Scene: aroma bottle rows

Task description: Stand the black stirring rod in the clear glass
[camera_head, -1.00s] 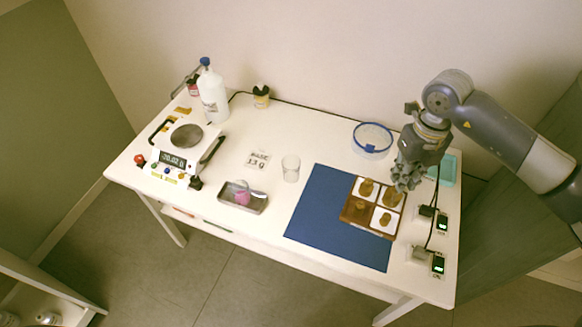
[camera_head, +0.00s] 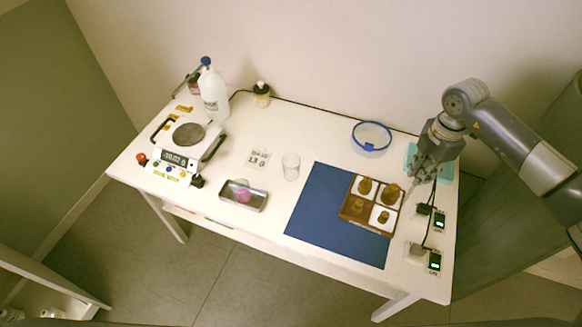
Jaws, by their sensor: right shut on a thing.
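The clear glass (camera_head: 291,167) stands upright on the white table, left of the blue mat (camera_head: 335,222). It looks empty. My right gripper (camera_head: 418,174) is above the table's right part, by the teal tray (camera_head: 446,172) and right of the wooden tray. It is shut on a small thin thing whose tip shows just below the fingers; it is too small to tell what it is. I cannot make out the black stirring rod with certainty. My left gripper is not in view.
A wooden tray (camera_head: 352,216) with several brown pieces lies on the mat. A blue-rimmed round container (camera_head: 371,137) stands behind it. A metal tray (camera_head: 243,205) lies front left of the glass. A scale (camera_head: 178,165) and white bottle (camera_head: 212,95) stand at left.

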